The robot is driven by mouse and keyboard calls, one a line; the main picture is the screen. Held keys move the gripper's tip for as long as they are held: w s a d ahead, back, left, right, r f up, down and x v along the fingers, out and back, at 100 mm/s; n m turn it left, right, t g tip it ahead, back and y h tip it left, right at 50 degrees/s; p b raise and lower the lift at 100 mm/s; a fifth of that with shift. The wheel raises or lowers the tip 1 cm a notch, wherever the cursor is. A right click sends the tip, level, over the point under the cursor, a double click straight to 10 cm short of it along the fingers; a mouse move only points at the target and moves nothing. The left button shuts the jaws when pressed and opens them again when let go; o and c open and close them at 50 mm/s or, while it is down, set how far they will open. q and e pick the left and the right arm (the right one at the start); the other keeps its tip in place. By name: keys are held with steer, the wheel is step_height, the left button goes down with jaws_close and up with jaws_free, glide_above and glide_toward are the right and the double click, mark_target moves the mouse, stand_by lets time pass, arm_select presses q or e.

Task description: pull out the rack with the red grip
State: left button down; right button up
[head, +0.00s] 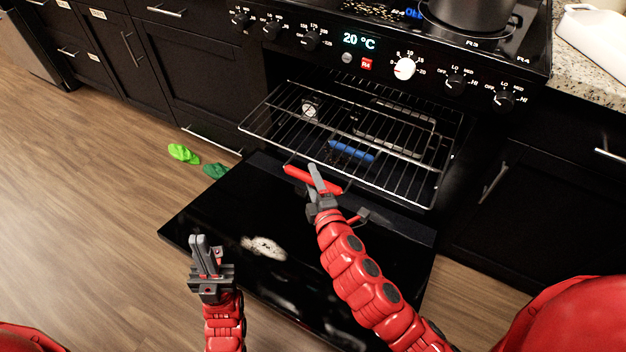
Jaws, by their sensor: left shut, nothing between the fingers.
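The oven is open and a wire rack (272,117) sticks out of it over the lowered door. A red grip (297,174) shows at the middle of the rack's front edge. My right gripper (315,177) is at this grip, with a finger crossing in front of it. The other finger is hidden, so I cannot tell whether the jaws are closed on it. A blue grip (351,150) shows through the wires, further in. My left gripper (202,245) is shut and empty, over the left part of the door, apart from the rack.
The black oven door (213,213) lies lowered in front. A light green item (183,153) and a dark green item (215,170) lie on the floor to its left. A pot (470,14) stands on the stove. The wooden floor at left is otherwise clear.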

steer(key=p+v, duration=0.3)
steer(key=v, duration=1.4)
steer(key=shift+s, duration=0.25)
